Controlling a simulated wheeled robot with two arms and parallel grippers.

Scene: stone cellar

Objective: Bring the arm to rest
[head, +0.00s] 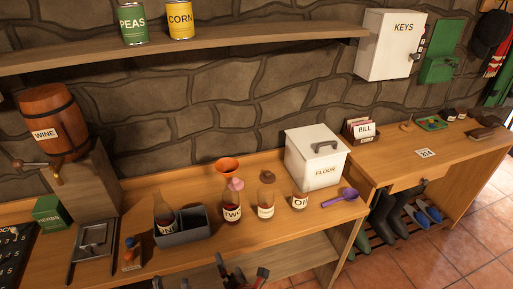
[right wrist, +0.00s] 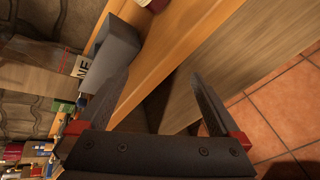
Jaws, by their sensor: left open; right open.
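My right gripper (head: 241,270) shows at the bottom of the head view, low in front of the wooden bench. In the right wrist view (right wrist: 161,78) its two dark fingers are spread wide with nothing held between them. The bench's front edge runs behind the fingers there. Small dark tips at the bottom edge of the head view, further left, look like my left gripper (head: 171,284). It is open, and most of it is out of frame. I cannot see what lies below it.
The bench (head: 270,222) carries a grey divided box (head: 186,236), several labelled bottles, a flour bin (head: 316,160) and a purple scoop (head: 343,197). A wine barrel (head: 55,122) stands at left. Boots (head: 388,215) stand under the right table. Tiled floor (head: 400,265) is clear at lower right.

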